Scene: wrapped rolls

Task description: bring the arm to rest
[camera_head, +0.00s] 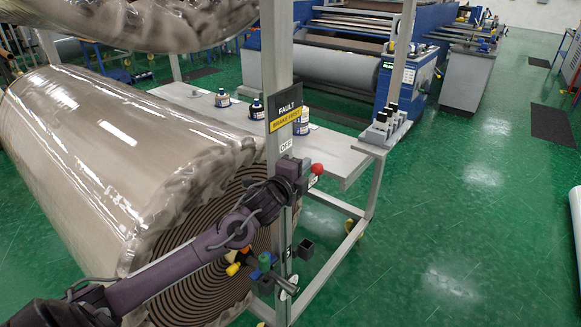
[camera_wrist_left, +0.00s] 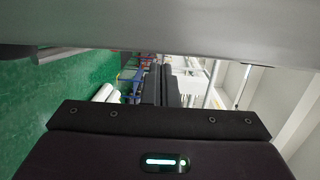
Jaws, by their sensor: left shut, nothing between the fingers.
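My left arm (camera_head: 180,268) comes in from the lower left of the head view and reaches up to the grey metal post (camera_head: 277,60). My left gripper (camera_head: 297,170) is at the post, just below the OFF label (camera_head: 286,147) and close to a red knob (camera_head: 317,169). Whether it touches the post or knob is unclear. In the left wrist view its two dark fingers (camera_wrist_left: 161,80) lie together, shut, with nothing seen between them. My right gripper is not in view.
A large wrapped roll (camera_head: 100,140) fills the left, beneath my arm. Coloured knobs (camera_head: 240,262) sit on the lower post. A grey table (camera_head: 335,158) with bottles (camera_head: 222,98) stands behind. A blue machine (camera_head: 330,60) is farther back.

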